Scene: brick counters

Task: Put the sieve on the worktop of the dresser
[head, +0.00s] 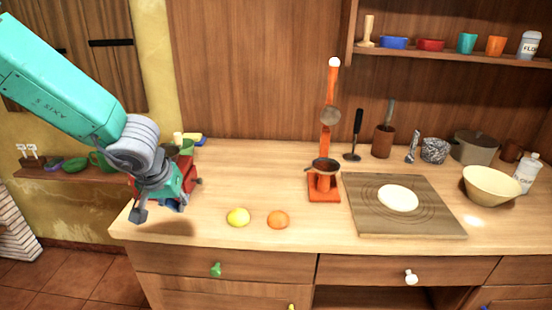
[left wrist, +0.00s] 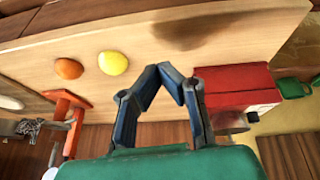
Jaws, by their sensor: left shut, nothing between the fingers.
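The sieve (head: 325,165) appears to be the dark, shallow bowl with a short handle resting in the orange citrus press (head: 324,187). The press stands on the light wooden worktop (head: 230,180) with its lever raised. Part of the orange press (left wrist: 75,118) also shows in the left wrist view, but I cannot make out the sieve there. My left gripper (head: 160,211) is above the worktop's left end, well left of the press. Its blue fingers (left wrist: 164,70) meet at the tips in the left wrist view and hold nothing. My right gripper is not in view.
A lemon (head: 238,217) and an orange (head: 278,219) lie near the front edge. Right of the press are a board (head: 361,216) with pale dough (head: 398,198) and a cream bowl (head: 491,187). A red object (left wrist: 237,88) stands near my left gripper. Worktop left of the press is mostly clear.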

